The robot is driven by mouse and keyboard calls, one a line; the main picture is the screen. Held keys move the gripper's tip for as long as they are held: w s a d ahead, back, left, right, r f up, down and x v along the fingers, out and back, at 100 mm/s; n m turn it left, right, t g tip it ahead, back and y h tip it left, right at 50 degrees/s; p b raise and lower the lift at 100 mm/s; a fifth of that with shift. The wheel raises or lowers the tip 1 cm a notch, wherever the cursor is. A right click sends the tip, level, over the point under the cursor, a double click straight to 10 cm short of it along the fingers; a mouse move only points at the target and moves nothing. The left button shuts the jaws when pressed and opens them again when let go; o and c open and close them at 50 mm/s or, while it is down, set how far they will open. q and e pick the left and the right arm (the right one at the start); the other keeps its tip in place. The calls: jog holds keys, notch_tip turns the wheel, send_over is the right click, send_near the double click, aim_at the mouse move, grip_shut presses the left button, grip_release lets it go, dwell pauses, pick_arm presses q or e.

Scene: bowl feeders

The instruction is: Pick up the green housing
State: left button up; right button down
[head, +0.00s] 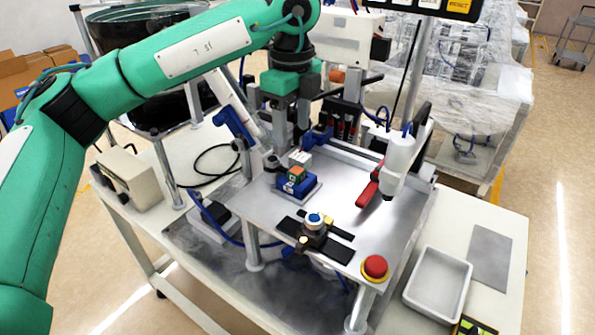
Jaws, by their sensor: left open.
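My left arm reaches in from the left, and its gripper (289,136) points down over the back of the metal work plate. It is open, with its fingertips just behind and above a blue fixture (297,187). A small block (296,173) with green and orange-brown faces sits on this fixture, apart from the fingers as far as I can see. It is small, and I cannot tell for sure that it is the green housing. A small white block (300,158) shows just behind it. My right gripper is not in view.
A black fixture with a blue-topped round part (314,222) stands at the plate's front. A white tool head (398,165) and red part (369,188) are to the right. A red button (375,268) and empty white tray (437,283) are at front right.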

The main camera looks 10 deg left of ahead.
pick_arm(q)
send_over(297, 170)
jog(key=f, duration=0.4)
jog(key=shift+w+a+f, duration=0.1)
jog(key=shift+a+f, duration=0.15)
jog(key=shift+a, duration=0.1)
jog(key=shift+s+d+f+p, duration=0.1)
jog(key=shift+s+f+p, duration=0.1)
jog(key=shift+f+p, duration=0.2)
jog(key=f, duration=0.1)
jog(key=f+p, duration=0.1)
jog(key=f, duration=0.1)
jog(key=shift+w+d+f, duration=0.15)
jog(key=shift+d+f, duration=0.05)
jog(key=shift+f, duration=0.65)
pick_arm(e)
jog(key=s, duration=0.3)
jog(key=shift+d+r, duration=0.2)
pick_arm(q)
jog(key=c, duration=1)
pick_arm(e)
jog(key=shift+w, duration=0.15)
